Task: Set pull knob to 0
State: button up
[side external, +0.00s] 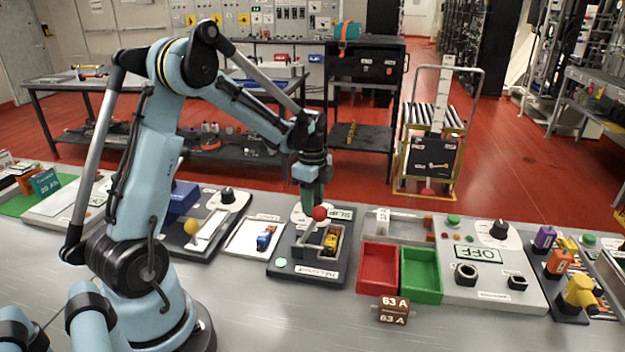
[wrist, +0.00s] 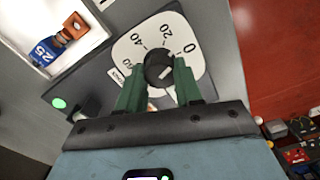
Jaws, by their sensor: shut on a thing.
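The black round pull knob (wrist: 157,66) sits on a white dial plate (wrist: 138,44) marked 0, 20, 40 and a partly covered 60. A short pale mark shows on the knob's right part; I cannot tell exactly which number it indicates. My gripper (wrist: 160,76) has its green fingers on either side of the knob and is shut on it. In the side external view my gripper (side external: 311,196) reaches down to the grey panel (side external: 283,266), over its white dial plate (side external: 297,212). There the knob is hidden by the fingers.
A red ball (side external: 320,213) stands close in front of my fingers. A white tray (side external: 240,246) with a blue block (side external: 266,238) lies left of the panel. Red (side external: 379,267) and green (side external: 421,275) bins stand right. The front of the bench is mostly clear.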

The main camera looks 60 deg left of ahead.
jog(key=shift+m, duration=0.6)
jog(key=shift+m, duration=1.4)
jog(key=o, duration=0.9)
jog(key=shift+r, duration=0.1)
jog(key=shift+r, duration=1.7)
